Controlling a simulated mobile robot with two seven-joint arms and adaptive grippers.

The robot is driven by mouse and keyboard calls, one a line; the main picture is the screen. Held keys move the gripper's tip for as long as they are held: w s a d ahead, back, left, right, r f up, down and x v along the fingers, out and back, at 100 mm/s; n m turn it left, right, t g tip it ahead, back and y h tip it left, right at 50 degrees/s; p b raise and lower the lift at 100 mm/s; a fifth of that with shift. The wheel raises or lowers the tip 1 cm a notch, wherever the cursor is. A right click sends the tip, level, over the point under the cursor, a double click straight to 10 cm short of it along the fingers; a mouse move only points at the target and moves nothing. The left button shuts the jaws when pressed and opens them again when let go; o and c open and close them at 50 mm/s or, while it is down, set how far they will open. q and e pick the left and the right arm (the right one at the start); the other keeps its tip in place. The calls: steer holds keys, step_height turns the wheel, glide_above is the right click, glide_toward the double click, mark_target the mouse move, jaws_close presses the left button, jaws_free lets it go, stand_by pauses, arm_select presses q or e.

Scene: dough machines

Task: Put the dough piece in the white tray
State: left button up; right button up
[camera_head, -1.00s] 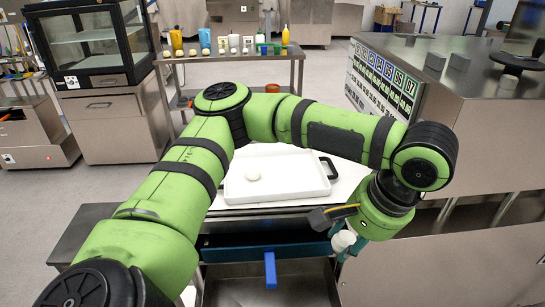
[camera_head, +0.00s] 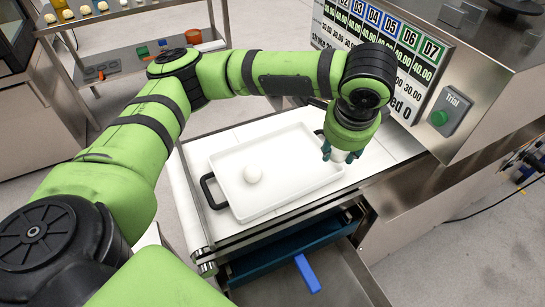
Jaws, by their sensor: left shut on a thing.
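The white tray (camera_head: 287,168) with black handles lies on the white surface of the machine in the middle of the view. One round white dough ball (camera_head: 252,174) sits in its left part. My left gripper (camera_head: 337,153) points down over the tray's right end, shut on a white dough piece (camera_head: 339,156). The fingers partly hide the piece, and I cannot tell whether it touches the tray. My right gripper is not in view.
A steel machine with a number panel (camera_head: 385,50) and a green button (camera_head: 439,118) stands right of the tray. A blue handle (camera_head: 307,273) juts out below. A shelf cart (camera_head: 140,58) with small items stands at the back left. The tray's middle is clear.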

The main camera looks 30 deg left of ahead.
arm_select(q)
steer(key=w+r+m+h+p, duration=0.1)
steer(key=w+m+h+p, duration=0.15)
steer(key=w+m, duration=0.35)
steer(key=m+p, duration=0.3)
steer(key=m, duration=0.2)
glide_above(297, 159)
steer(key=shift+h, duration=0.25)
steer(key=f, duration=0.6)
steer(key=shift+s+f, duration=0.25)
steer(key=shift+s, duration=0.1)
steer(key=shift+s+a+f, duration=0.1)
steer(key=shift+a+f, duration=0.1)
steer(key=shift+f, duration=0.25)
steer(key=shift+f+p, duration=0.3)
steer(key=shift+f, duration=1.55)
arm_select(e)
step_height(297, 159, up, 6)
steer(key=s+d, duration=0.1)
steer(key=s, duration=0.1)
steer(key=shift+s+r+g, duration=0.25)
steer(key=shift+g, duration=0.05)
arm_select(q)
steer(key=shift+f, duration=0.15)
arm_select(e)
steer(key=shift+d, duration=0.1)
arm_select(q)
steer(key=o, duration=1.1)
